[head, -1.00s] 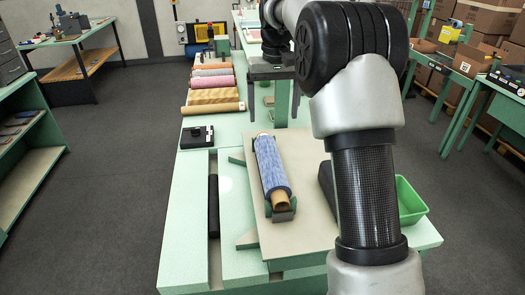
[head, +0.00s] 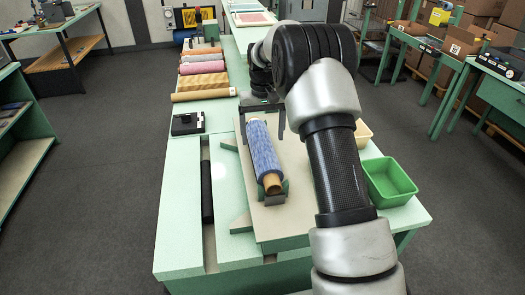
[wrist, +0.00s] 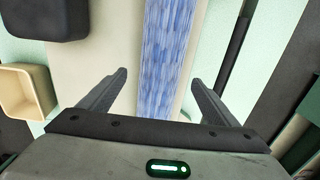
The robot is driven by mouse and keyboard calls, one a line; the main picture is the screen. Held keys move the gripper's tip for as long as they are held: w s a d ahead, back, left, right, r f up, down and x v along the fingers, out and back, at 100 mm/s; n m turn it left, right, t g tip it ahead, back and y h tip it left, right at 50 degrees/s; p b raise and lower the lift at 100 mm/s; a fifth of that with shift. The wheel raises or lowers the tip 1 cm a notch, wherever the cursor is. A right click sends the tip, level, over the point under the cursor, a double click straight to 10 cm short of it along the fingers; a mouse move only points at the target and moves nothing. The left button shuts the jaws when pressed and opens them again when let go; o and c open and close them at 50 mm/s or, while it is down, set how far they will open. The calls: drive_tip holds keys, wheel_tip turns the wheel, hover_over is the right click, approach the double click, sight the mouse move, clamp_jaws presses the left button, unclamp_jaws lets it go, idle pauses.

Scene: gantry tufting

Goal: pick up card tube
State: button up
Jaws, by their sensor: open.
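The card tube (head: 273,184) shows as a bare brown end sticking out of a blue streaked wrap (head: 262,147). It lies lengthwise on a beige board on the green bench, its near end at a small dark green holder (head: 284,189). My gripper (head: 262,120) is open at the far end of the roll, one finger on each side of it in the picture. In the wrist view the blue wrap (wrist: 166,50) runs between the two spread fingers of my gripper (wrist: 158,77), with gaps on both sides. I cannot tell the height of the fingers above it.
A green bin (head: 388,182) and a cream bin (head: 363,134) stand right of the board, partly behind my arm. A black block (head: 187,123) and a slot with a dark bar (head: 207,190) are at the left. Several coloured rolls (head: 202,68) lie farther back.

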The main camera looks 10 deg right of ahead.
sight(263, 141)
wheel_tip(263, 141, down, 5)
drive_tip(key=shift+s+f+p, duration=0.1)
drive_tip(key=shift+f+p, duration=0.05)
drive_tip(key=shift+p, duration=0.3)
drive_tip(key=c, duration=1.3)
